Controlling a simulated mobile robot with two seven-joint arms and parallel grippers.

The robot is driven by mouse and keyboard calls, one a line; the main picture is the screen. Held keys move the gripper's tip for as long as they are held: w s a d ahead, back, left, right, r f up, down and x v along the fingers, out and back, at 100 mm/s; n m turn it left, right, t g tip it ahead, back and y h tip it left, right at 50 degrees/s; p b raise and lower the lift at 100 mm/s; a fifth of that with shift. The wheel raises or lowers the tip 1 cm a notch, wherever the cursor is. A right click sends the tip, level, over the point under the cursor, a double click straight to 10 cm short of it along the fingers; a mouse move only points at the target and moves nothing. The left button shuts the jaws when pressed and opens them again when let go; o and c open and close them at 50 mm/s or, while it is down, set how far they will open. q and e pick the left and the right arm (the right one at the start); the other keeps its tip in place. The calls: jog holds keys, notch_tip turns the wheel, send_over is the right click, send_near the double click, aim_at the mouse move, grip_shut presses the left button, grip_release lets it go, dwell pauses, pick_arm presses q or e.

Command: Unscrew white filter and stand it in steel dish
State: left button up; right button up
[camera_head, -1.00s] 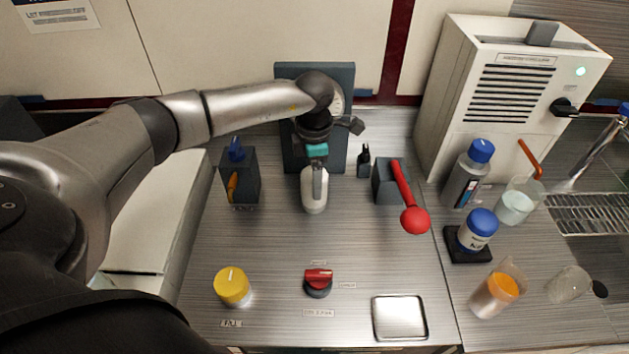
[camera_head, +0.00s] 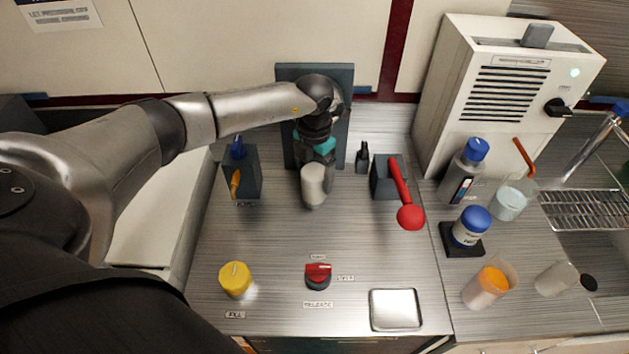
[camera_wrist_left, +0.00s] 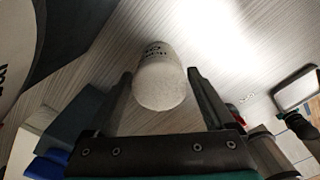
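The white filter (camera_head: 313,186) hangs upright below my left wrist, in front of the dark grey panel (camera_head: 345,150). In the left wrist view, the filter (camera_wrist_left: 160,78) sits between the two dark fingers of my left gripper (camera_wrist_left: 160,72), with narrow gaps at its sides. The gripper looks open around it, and contact is not clear. The filter's upper end and mount are hidden by my left gripper in the head view. The steel dish (camera_head: 396,310), a shallow square tray, lies empty at the counter's front right. My right gripper is not in view.
A red-knobbed lever (camera_head: 408,214) stands right of the filter, and a grey block with an orange handle (camera_head: 236,183) stands left. A yellow knob (camera_head: 235,279) and a red knob (camera_head: 318,275) sit in front. Bottles and beakers stand further right.

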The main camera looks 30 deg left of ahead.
pick_arm(q)
jog(key=shift+o, duration=0.6)
jog(key=shift+f+m+b, duration=0.1)
jog(key=shift+m+b, duration=0.35)
jog(key=shift+m, duration=0.45)
jog(key=m+b, duration=0.2)
jog(key=m, duration=0.4)
jog(key=shift+m+b, duration=0.35)
jog(key=shift+m, duration=0.05)
jog(key=m+b, duration=0.1)
jog(key=m, duration=0.3)
jog(key=shift+m+b, duration=0.3)
jog(key=shift+b, duration=0.1)
jog(key=m+b, duration=0.1)
jog(key=m, duration=0.4)
jog(key=shift+b, duration=0.3)
